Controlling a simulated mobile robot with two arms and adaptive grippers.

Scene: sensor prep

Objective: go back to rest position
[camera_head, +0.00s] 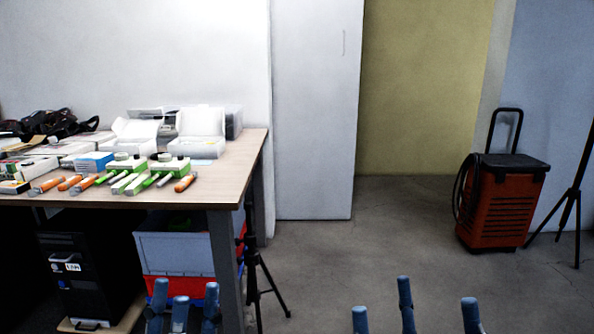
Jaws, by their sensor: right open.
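My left gripper (184,297) shows at the bottom edge, left of the middle, as blue-grey fingertips pointing up. Its fingertips are fairly close together, and I cannot tell whether it is open or shut. My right gripper (414,306) shows at the bottom edge, right of the middle, with its fingertips spread wide. It is open and nothing shows between its fingers. Both grippers appear low in the picture, below the level of the table top (225,180). The rest of both arms is out of view.
The table at left holds orange-handled tools (70,183), green and white devices (125,166) and open white boxes (200,132). A red wheeled case (498,205) stands right. The middle floor is clear.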

